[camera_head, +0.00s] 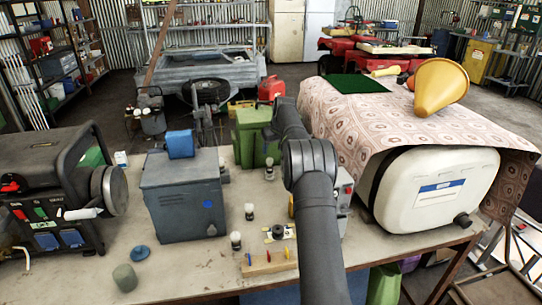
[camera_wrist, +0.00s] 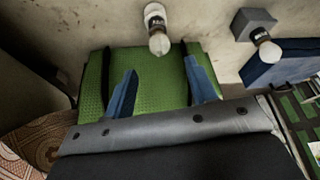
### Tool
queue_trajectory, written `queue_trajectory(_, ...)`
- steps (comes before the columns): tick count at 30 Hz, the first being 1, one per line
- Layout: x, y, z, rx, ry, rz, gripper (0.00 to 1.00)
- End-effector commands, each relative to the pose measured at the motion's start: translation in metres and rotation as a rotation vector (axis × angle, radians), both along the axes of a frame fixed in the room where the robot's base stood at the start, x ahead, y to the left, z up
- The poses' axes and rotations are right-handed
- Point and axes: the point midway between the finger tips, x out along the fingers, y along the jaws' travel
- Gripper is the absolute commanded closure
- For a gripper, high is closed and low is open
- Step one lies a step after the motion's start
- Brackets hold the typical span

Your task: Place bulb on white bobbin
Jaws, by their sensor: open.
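My gripper (camera_wrist: 160,85) is open, its two blue fingers apart with nothing between them, over a green textured surface. In the wrist view a bulb (camera_wrist: 159,43) with a dark, lettered base stands just beyond the fingertips, with a white rounded part (camera_wrist: 153,11) at its other end. Another bulb (camera_wrist: 268,51) is farther right, beside a grey block (camera_wrist: 253,24). In the head view, small bulb-like pieces stand on the table, one (camera_head: 269,168) by the green container, others (camera_head: 249,211) and (camera_head: 236,240) nearer. I cannot tell which part is the white bobbin. My arm hides the gripper there.
A green container (camera_head: 252,135) stands behind my arm. A generator (camera_head: 50,190) is at far left, a white tank (camera_head: 435,190) at right. Front-left table holds a few small pieces.

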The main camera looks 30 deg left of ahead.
Motion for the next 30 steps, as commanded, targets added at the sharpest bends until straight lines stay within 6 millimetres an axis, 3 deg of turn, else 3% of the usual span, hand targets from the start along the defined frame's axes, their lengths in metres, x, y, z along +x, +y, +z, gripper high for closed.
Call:
queue_trajectory(6,-0.005,-0.01,0.027,0.001,-0.001,0.0,0.48)
queue_trajectory(19,-0.007,-0.011,0.031,-0.001,0.001,-0.001,0.48)
queue_trajectory(25,-0.004,-0.007,0.018,-0.001,0.001,-0.001,0.48)
queue_trajectory(30,0.002,0.003,-0.01,-0.002,0.003,-0.001,0.48)
